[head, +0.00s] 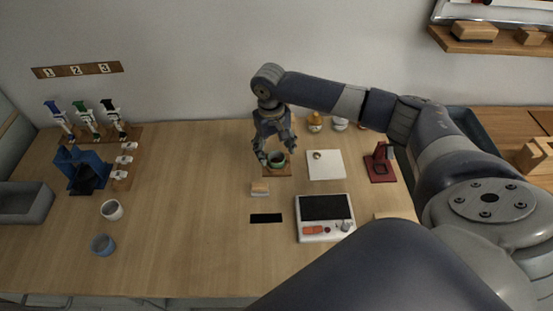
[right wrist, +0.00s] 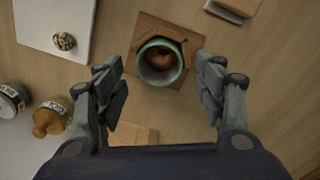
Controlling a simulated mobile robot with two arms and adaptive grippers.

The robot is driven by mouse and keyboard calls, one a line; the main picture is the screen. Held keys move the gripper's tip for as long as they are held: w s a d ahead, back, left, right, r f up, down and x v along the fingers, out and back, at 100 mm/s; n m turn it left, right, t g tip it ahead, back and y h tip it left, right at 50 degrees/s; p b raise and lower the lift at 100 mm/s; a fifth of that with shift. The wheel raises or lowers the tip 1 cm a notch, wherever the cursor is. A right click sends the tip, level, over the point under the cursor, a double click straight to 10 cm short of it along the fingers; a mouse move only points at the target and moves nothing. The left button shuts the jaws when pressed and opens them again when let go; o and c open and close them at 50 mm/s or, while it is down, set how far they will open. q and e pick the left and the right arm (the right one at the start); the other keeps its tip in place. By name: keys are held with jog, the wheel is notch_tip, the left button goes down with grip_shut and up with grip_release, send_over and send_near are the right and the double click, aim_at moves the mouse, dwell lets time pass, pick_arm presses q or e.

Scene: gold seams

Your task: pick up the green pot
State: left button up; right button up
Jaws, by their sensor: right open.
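The green pot (head: 277,159) is a small round vessel on a square brown wooden board (head: 284,172) near the middle of the table. In the right wrist view the green pot (right wrist: 160,62) shows from above, with something brown inside. My right gripper (head: 273,158) points down at the pot from above. In the right wrist view its two fingers (right wrist: 163,88) are spread wide, with the pot between and just beyond their tips. They appear apart from the pot, and nothing is held. My left gripper is in neither view.
A white square plate (head: 325,165) with a small round object lies right of the pot. Jars (right wrist: 50,118) stand behind. The table left of the pot is clear.

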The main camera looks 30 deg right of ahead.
jog(key=shift+d+f, duration=0.1)
jog(key=shift+f, duration=0.9)
jog(key=c, duration=0.8)
jog(key=shift+r, duration=0.1)
jog(key=shift+c, duration=0.2)
